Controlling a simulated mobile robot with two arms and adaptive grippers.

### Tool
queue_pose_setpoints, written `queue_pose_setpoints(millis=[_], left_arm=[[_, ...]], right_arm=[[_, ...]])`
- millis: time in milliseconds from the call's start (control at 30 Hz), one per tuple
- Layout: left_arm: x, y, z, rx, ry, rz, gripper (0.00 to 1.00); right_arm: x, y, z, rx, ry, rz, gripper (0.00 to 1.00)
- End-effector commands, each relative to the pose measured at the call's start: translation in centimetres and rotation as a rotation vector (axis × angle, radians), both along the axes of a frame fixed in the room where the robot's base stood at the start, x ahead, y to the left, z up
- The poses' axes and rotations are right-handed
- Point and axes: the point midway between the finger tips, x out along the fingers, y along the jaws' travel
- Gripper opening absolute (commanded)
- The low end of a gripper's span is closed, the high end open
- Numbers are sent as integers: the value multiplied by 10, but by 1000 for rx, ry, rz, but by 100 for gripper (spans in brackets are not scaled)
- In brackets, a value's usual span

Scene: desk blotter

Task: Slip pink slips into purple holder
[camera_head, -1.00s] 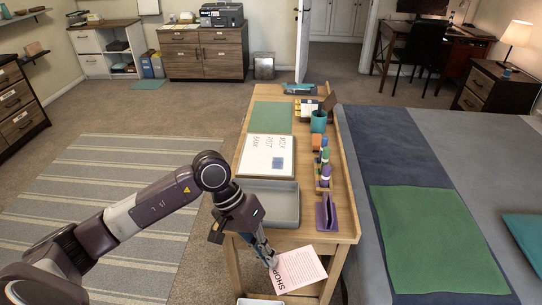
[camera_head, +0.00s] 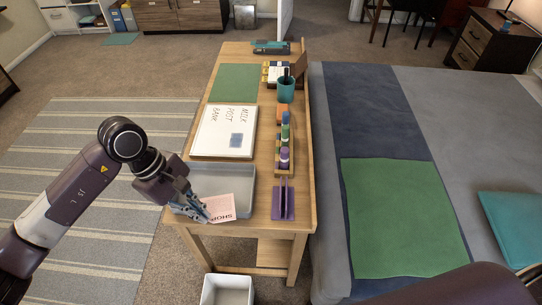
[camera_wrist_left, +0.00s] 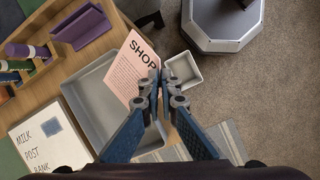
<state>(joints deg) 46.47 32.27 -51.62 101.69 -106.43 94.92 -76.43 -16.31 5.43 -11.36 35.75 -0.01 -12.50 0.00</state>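A pink slip (camera_head: 221,208) headed "SHOP" is pinched in my left gripper (camera_head: 206,216), by its edge. In the left wrist view the fingertips (camera_wrist_left: 153,78) are closed together on the slip (camera_wrist_left: 128,66), whose printed face is visible. The slip is over the near end of the desk, by the grey tray's near right corner. The purple holder (camera_head: 283,203), with an upright slot, stands on the desk to the right of the slip, apart from it. The holder also shows in the left wrist view (camera_wrist_left: 82,27). My right gripper is out of view.
The grey tray (camera_head: 246,190) lies left of the holder. Behind it are a whiteboard (camera_head: 220,130) and a green mat (camera_head: 235,83). A rack with rolled items (camera_head: 285,158) stands behind the holder. A white bin (camera_head: 228,290) is on the floor in front.

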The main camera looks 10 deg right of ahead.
Motion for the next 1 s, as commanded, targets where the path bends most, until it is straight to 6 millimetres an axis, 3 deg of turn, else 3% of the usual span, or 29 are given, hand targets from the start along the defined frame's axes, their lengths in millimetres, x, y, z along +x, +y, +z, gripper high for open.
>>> queue_pose_setpoints(millis=[200,400,700,1000], left_arm=[[15,-63,28,-95,399,530,0],[25,-125,54,-377,737,961,0],[38,-180,79,-649,913,1171,0],[41,-187,81,-688,928,1192,0]], right_arm=[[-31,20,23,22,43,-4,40],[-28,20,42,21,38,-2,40],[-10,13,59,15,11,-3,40],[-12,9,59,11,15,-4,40]])
